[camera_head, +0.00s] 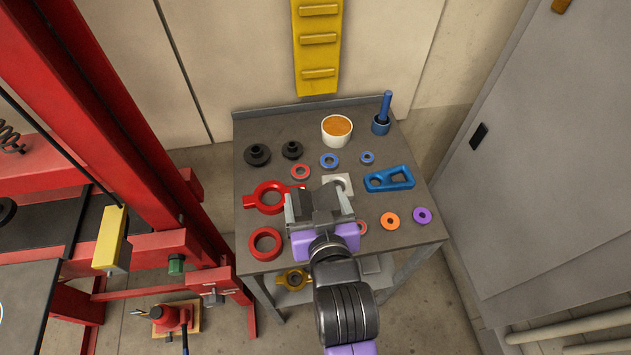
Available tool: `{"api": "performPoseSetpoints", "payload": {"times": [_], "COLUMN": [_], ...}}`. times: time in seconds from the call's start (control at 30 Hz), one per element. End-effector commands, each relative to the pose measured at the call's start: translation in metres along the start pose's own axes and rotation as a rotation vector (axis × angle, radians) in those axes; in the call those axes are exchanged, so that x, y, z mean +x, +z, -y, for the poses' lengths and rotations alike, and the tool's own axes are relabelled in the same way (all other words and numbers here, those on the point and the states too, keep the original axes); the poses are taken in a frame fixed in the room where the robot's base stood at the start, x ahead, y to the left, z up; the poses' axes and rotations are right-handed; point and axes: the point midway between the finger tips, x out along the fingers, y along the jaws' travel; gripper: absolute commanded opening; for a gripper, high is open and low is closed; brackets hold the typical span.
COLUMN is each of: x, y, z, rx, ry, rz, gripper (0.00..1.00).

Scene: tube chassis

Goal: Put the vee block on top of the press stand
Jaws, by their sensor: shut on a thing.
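My gripper (319,200) is above the middle of the grey table, seen from above and behind. It is shut on a dark grey piece (320,197) between its fingers, which I take for the vee block; its shape is mostly hidden by my gripper. A tall red frame (125,110), which looks like the press stand, rises at the left, apart from my gripper. It has red cross beams and dark flat surfaces at its lower left.
The grey table (250,222) bears several rings, a red two-handled ring (270,197), a blue bracket (389,179), a pale square block (338,183), a white cup (337,131) and a blue upright pin (384,112). A grey cabinet (540,150) stands at right.

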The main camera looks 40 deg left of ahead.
Motion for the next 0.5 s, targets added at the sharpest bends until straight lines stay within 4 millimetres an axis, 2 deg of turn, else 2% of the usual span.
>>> {"api": "performPoseSetpoints", "payload": {"times": [0.2, 0.5], "x": [0.015, 0.024], "y": [0.034, 0.055], "z": [0.001, 0.000], "rx": [0.000, 0.001], "ry": [-0.001, 0.000], "rz": [-0.006, -0.010], "gripper": [0.09, 0.09]}}
